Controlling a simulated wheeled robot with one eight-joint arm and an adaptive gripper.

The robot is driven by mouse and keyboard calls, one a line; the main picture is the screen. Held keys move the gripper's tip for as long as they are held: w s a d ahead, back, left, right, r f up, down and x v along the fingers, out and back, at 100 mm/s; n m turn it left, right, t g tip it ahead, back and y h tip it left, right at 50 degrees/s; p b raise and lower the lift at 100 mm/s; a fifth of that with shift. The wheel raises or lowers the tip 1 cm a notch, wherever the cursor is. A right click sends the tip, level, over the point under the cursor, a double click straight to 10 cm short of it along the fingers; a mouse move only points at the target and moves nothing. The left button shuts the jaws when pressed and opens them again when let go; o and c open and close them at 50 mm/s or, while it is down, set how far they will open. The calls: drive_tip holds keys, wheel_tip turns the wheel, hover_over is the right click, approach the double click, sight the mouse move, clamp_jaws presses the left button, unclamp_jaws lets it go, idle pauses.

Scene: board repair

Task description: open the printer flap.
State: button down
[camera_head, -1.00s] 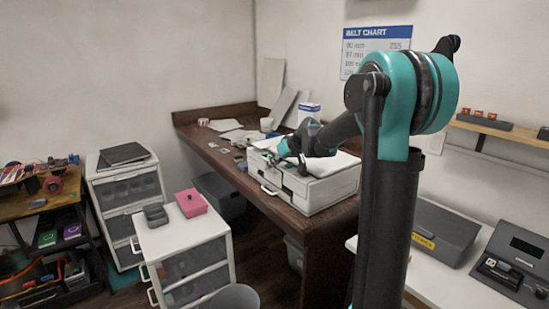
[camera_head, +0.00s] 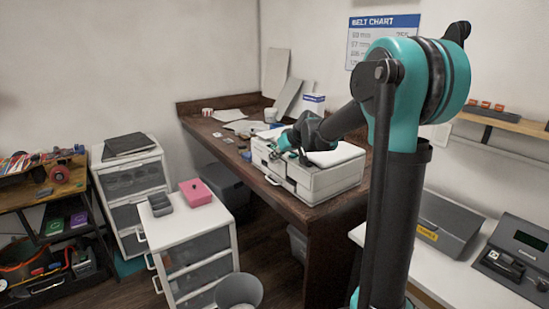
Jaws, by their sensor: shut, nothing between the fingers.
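The printer (camera_head: 325,181) is a white box on the dark wooden desk, with a handle-like bar (camera_head: 272,181) low on its left front. Its top looks pale, and my arm covers part of it. My gripper (camera_head: 280,146) is at the printer's upper front edge, small and partly hidden by my own wrist. It is shut with nothing in it. I cannot tell whether it touches the printer. The flap's exact outline is too small to make out, and I see no panel clearly swung out.
The wooden desk (camera_head: 212,141) holds papers, a cup and a small box behind the printer. White drawer units (camera_head: 192,236) stand left of the desk, one with a pink box (camera_head: 196,191) on top. A grey bin (camera_head: 238,291) is in front. A white counter with devices is at right.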

drive_tip(key=shift+s+a, duration=0.1)
drive_tip(key=s+a+f+n+t+h, duration=0.1)
drive_tip(key=a+f+n+t+h, duration=0.1)
drive_tip(key=f, duration=0.3)
drive_tip(key=s+a+f+n+t+h, duration=0.2)
drive_tip(key=a+f+n+t+h, duration=0.1)
drive_tip(key=f+t+h, duration=0.1)
drive_tip(key=shift+s+f+h, duration=0.2)
drive_tip(key=shift+f+h, duration=0.3)
drive_tip(key=shift+f, duration=0.4)
idle(0.4)
drive_tip(key=shift+a, duration=0.1)
drive_tip(key=shift+w, duration=0.1)
idle(0.4)
